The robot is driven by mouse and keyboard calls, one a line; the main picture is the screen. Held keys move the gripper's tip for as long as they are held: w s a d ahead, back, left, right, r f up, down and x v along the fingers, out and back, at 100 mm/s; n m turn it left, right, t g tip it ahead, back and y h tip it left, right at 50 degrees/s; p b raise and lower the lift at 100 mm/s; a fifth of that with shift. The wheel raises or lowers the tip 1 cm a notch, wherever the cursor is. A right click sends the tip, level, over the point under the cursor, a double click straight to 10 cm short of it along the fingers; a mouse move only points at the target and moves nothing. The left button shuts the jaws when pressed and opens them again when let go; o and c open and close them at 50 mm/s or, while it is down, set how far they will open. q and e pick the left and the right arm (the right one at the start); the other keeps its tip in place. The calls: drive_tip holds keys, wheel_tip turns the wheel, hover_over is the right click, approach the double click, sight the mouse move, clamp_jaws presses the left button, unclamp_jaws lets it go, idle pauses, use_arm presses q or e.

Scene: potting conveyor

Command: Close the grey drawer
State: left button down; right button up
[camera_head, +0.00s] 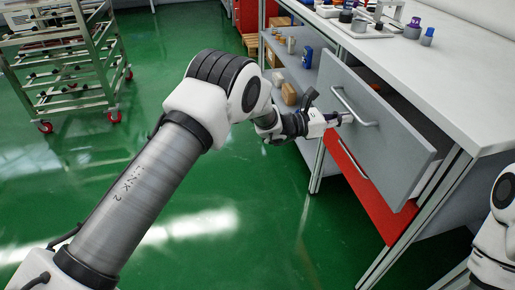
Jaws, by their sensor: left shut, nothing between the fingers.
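The grey drawer (376,128) is the upper one under the white worktop, and it stands pulled out from the bench. Its light bar handle (352,108) runs along the front face. My left gripper (346,118) is shut and empty, with its fingertips at the drawer front near the handle. I cannot tell whether the tips touch the handle or the panel. My right arm shows only in part at the right edge, and its gripper is out of view.
A red drawer (362,188) sits below the grey one. The worktop (440,75) holds small parts at its far end. Shelves (292,70) with boxes stand beyond the drawers. A wheeled rack (68,70) is at upper left. The green floor (250,210) before the bench is clear.

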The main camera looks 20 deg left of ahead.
use_arm(q)
drive_tip(key=x, duration=0.2)
drive_tip(key=b+x, duration=0.1)
drive_tip(key=x, duration=0.1)
drive_tip(key=f+x, duration=0.1)
drive_tip(key=shift+w+d, duration=0.2)
drive_tip(key=shift+w, duration=0.3)
drive_tip(key=shift+w+d+r+b, duration=0.15)
drive_tip(key=shift+w+d+b, duration=0.3)
drive_tip(key=shift+d, duration=0.15)
drive_tip(key=shift+r, duration=0.15)
use_arm(e)
drive_tip(key=f, duration=0.2)
drive_tip(key=shift+w+a+f, duration=0.1)
drive_tip(key=shift+w+f, duration=0.2)
drive_tip(key=shift+f, duration=0.05)
use_arm(q)
drive_tip(key=shift+r, duration=0.15)
drive_tip(key=shift+a, duration=0.1)
